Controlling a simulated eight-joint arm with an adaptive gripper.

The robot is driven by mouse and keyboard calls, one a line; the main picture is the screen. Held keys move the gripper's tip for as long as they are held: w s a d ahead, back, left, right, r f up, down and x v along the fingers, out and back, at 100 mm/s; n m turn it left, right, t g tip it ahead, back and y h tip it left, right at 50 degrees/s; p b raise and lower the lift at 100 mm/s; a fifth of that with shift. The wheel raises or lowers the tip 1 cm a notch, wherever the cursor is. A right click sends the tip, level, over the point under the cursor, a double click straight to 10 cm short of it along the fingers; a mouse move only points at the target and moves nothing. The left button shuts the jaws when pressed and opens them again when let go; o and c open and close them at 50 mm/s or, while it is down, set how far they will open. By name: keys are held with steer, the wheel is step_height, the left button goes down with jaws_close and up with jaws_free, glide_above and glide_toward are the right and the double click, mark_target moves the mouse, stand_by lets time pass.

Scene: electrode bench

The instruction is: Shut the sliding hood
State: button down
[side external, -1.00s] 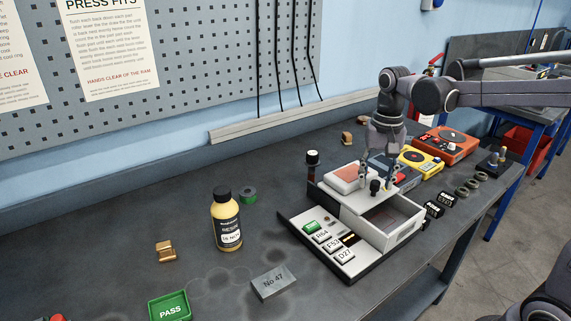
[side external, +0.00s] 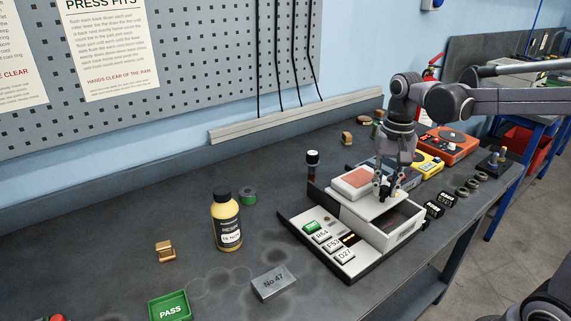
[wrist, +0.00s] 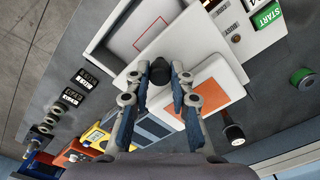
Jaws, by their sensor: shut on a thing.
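The sliding hood (side external: 352,198) is a white plate with an orange pad on top and a black knob (wrist: 158,72). It lies partly over the white open-topped chamber (side external: 404,236) of the bench unit. Part of the chamber stays uncovered; its pale floor with a red outline (wrist: 150,32) shows in the wrist view. My gripper (side external: 384,193) is at the hood's knob, and in the wrist view its fingers are shut on the knob from both sides. The fingers hide part of the knob in the side view.
A control panel with a green START button (wrist: 266,17) adjoins the chamber. A black-topped post (side external: 312,158) stands behind the unit. Yellow (side external: 428,164) and orange (side external: 447,144) devices stand beyond it.

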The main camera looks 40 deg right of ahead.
steer(key=s, duration=0.6)
steer(key=shift+s, duration=0.15)
steer(key=c, duration=1.2)
jaws_free()
steer(key=shift+o, duration=0.2)
step_height(320, 180, up, 12)
steer(key=shift+f, duration=0.15)
